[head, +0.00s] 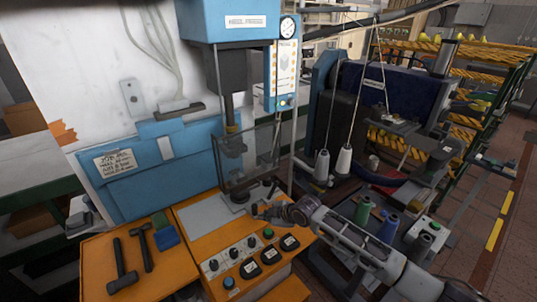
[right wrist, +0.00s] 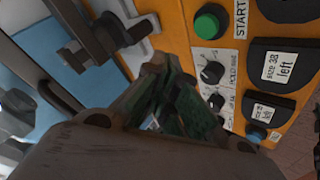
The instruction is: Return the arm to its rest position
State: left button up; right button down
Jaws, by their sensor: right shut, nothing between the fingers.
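My right arm (head: 350,238) reaches in from the lower right of the head view. Its gripper (head: 259,208) is over the orange control bench (head: 190,222), in front of the blue heel press (head: 228,20). The gripper also shows in the right wrist view (right wrist: 172,90), where its dark green fingers are closed together with nothing held. The green START button (right wrist: 208,22) is just beyond the fingers there. It shows in the head view (head: 268,234) below the gripper. My left gripper is out of view.
Clear guard panels (head: 250,160) stand close behind the gripper. Black knobs (head: 233,253) and labelled pads line the bench front. Two hammers (head: 122,268) lie at left. Thread spools (head: 362,211) and a sewing machine (head: 365,100) crowd the right, beside the arm. Open floor (head: 512,240) lies far right.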

jog(key=shift+s, duration=0.1)
jog(key=s+f+m, duration=0.1)
jog(key=s+m, duration=0.4)
jog(key=s, duration=0.8)
jog(key=s+d+f+m+g+h, duration=0.1)
jog(key=s+d+m+h, duration=0.2)
jog(key=s+d+m, duration=0.55)
jog(key=s+d+f+m+g+h, duration=0.1)
jog(key=s+d+m+g+h, duration=0.2)
jog(key=s+d, duration=0.95)
jog(key=s+d+f+b+x, duration=0.1)
jog(key=s+d+x, duration=0.15)
jog(key=x, duration=1.35)
jog(key=s+d+f+x, duration=0.15)
jog(key=s+x, duration=0.25)
jog(key=x, duration=1.3)
jog(key=s+d+f, duration=0.2)
jog(key=s+f, duration=0.7)
jog(key=s, duration=0.2)
jog(key=s+d+f+g+b, duration=0.1)
jog(key=s+d+f, duration=0.1)
jog(key=s+f, duration=0.8)
jog(key=shift+s+d+f+h, duration=0.2)
jog(key=shift+s+f+h, duration=0.15)
jog(key=shift+s, duration=0.35)
